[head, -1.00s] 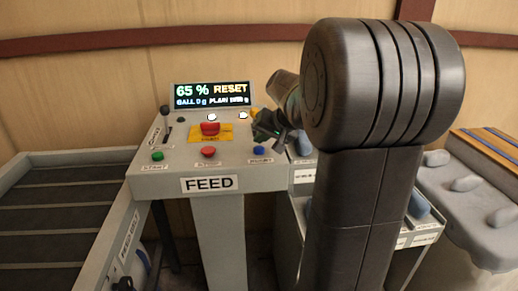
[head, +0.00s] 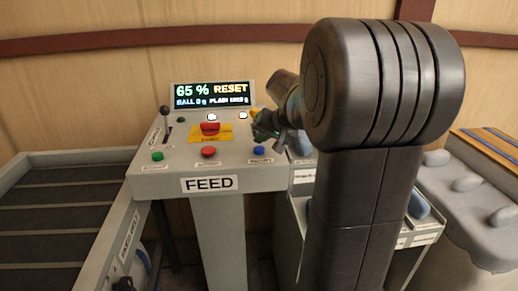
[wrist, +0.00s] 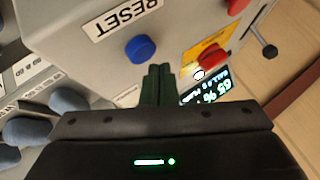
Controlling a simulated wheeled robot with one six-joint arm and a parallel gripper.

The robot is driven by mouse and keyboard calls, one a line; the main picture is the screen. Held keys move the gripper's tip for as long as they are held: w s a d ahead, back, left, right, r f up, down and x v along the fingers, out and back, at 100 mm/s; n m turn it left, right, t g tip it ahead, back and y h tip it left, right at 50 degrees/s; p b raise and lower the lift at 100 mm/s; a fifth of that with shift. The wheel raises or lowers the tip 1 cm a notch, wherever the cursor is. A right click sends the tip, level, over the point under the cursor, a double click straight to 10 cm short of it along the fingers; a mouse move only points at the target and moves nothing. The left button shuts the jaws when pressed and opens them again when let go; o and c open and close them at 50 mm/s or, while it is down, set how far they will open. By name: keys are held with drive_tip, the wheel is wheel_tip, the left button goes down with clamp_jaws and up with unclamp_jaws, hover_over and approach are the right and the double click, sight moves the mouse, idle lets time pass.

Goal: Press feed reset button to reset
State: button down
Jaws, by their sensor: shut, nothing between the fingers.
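The feed console (head: 165,182) stands ahead, with a "FEED" label on its front. Its blue button (head: 259,151) sits at the right of the front row; in the wrist view the blue button (wrist: 140,48) is beside a "RESET" label. The display (head: 212,95) reads 65 % and RESET. My gripper (head: 262,130) is above the console's right side, behind the blue button in the head view. In the wrist view my gripper (wrist: 157,72) is shut and empty, its fingertips just short of the blue button and apart from it in the picture.
A red mushroom button (head: 210,128) on a yellow plate, a red button (head: 208,152), a green button (head: 157,156) and a lever (head: 165,112) share the panel. A conveyor (head: 45,215) is at left. Grey padding (head: 465,205) lies at right.

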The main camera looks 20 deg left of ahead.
sight(262, 150)
drive_tip(key=shift+f+b, duration=0.4)
drive_tip(key=shift+b, duration=0.05)
drive_tip(key=shift+f+b, duration=0.45)
drive_tip(key=shift+f, duration=0.1)
idle(0.6)
drive_tip(key=shift+r, duration=0.1)
drive_tip(key=shift+r+p, duration=0.7)
drive_tip(key=shift+r, duration=0.15)
drive_tip(key=shift+r, duration=0.1)
wheel_tip(262, 150, up, 5)
drive_tip(key=p, duration=0.3)
drive_tip(key=shift+p, duration=0.4)
idle(0.5)
